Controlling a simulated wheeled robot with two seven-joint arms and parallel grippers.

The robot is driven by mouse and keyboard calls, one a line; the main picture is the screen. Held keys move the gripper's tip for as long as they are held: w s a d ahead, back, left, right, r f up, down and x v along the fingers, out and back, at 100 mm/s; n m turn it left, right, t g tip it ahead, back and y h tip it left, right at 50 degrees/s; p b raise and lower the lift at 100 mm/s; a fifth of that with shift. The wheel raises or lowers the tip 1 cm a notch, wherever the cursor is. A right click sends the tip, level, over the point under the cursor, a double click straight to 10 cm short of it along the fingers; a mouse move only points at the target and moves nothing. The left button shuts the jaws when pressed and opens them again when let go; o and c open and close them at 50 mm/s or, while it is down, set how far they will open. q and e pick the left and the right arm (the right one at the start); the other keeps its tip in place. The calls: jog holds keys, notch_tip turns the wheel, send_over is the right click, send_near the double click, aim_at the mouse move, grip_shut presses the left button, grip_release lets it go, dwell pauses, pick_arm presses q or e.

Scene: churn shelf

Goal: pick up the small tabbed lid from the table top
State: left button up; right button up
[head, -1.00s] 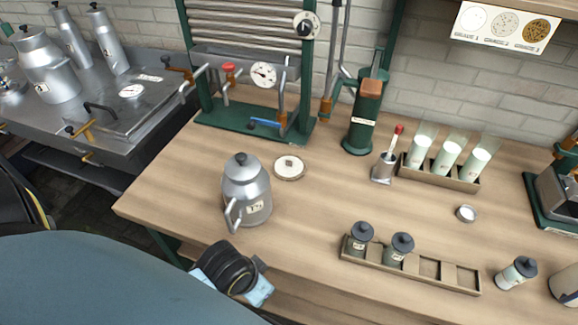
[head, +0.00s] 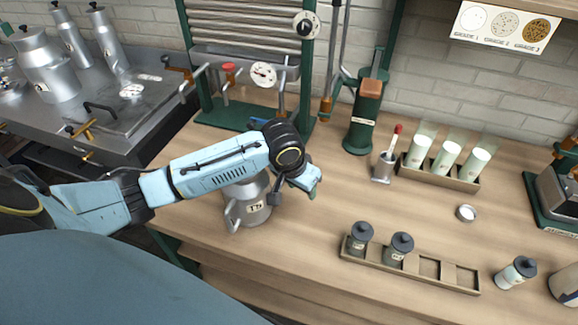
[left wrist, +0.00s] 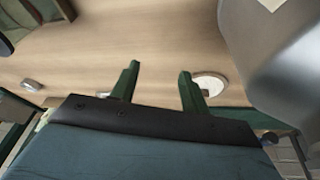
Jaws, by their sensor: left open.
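A flat round pale lid (left wrist: 214,83) lies on the wooden table top in the left wrist view, partly behind the right-hand finger. In the head view my arm now hides its spot; earlier it showed a small raised piece in its middle. My left gripper (head: 308,184) is open and empty above the table, just right of the metal can. In the left wrist view its two fingers (left wrist: 159,72) are spread apart, with bare table between them. I see no contact with the lid. My right gripper is not in view.
A metal can (head: 257,212) stands under my left forearm, close to the gripper. A rack (head: 350,256) with dark-lidded jars stands in front. A small round metal piece (head: 466,213) lies further right. A green press frame (head: 218,113) stands behind. The table centre is clear.

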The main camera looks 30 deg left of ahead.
pick_arm(q)
jog(key=w+a+r+n+y, duration=0.1)
jog(key=w+a+r+n, duration=0.2)
jog(key=w+a+r, duration=0.55)
jog(key=shift+n+y, duration=0.3)
jog(key=f, duration=0.3)
jog(key=a+f+b, duration=0.1)
jog(key=f, duration=0.2)
jog(key=a+f, duration=0.1)
jog(key=f, duration=0.2)
jog(key=shift+w, duration=0.25)
jog(key=x, duration=0.1)
jog(key=b+x, duration=0.1)
jog(key=x, duration=0.3)
jog(key=shift+w+d+f, duration=0.1)
jog(key=shift+d+f, duration=0.05)
jog(key=shift+d, duration=0.1)
grip_shut()
